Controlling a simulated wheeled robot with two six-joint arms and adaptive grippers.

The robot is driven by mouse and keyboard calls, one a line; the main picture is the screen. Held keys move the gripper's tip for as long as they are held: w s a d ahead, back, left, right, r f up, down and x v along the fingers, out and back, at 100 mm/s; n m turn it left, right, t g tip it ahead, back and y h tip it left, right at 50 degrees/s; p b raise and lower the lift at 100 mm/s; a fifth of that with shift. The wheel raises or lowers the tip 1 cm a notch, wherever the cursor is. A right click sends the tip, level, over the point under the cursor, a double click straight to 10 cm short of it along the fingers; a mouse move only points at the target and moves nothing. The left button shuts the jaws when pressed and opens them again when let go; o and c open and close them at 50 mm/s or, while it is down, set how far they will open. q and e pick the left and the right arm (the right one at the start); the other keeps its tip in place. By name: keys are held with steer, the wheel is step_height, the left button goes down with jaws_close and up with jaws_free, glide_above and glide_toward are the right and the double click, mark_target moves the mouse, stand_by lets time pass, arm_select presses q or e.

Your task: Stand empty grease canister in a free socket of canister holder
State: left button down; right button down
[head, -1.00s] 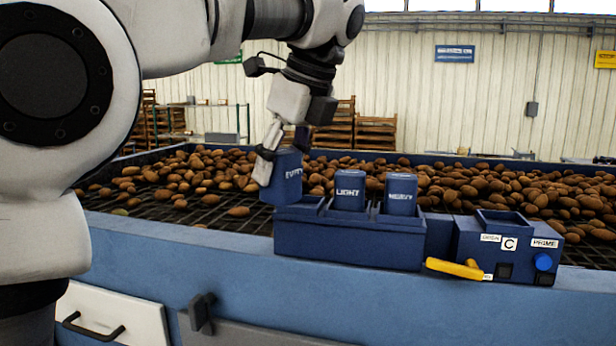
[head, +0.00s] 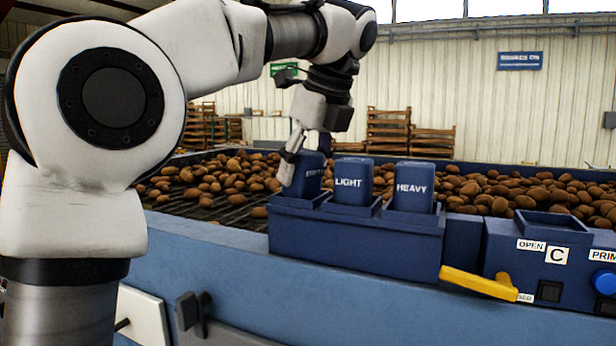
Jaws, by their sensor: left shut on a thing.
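The blue empty canister (head: 304,177) stands at the leftmost socket of the blue canister holder (head: 350,240), its lower end hidden by the holder's front wall. It looks slightly tilted; I cannot tell how deep it sits. My left gripper (head: 292,165) is shut on it near its top, with a finger on its left side. Two more blue canisters, the LIGHT canister (head: 352,184) and the HEAVY canister (head: 413,190), stand upright in the other sockets. My right gripper is not in view.
Right of the holder is a blue box with an empty-looking square receptacle (head: 552,224), a "C" label, a yellow lever (head: 479,283) and a blue button (head: 605,282). Potatoes (head: 215,178) cover the bed behind. A blue rail runs along the front.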

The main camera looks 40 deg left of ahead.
mark_target(302, 151)
arm_select(q)
steer(key=shift+c, duration=2.1)
jaws_free()
steer(key=shift+s+a, duration=0.25)
steer(key=shift+a, duration=0.25)
steer(key=shift+w+d, duration=0.35)
steer(key=shift+d, duration=0.15)
steer(key=v, duration=0.2)
steer(key=p+v, duration=0.1)
steer(key=v, duration=0.1)
steer(key=a+v, duration=0.1)
steer(key=v, duration=0.1)
steer(key=shift+s+d+r+p, duration=0.2)
steer(key=shift+s+r+p, duration=0.05)
steer(key=shift+r+p, duration=0.2)
steer(key=p+v, duration=0.2)
steer(key=v, duration=0.3)
steer(key=shift+d, duration=0.15)
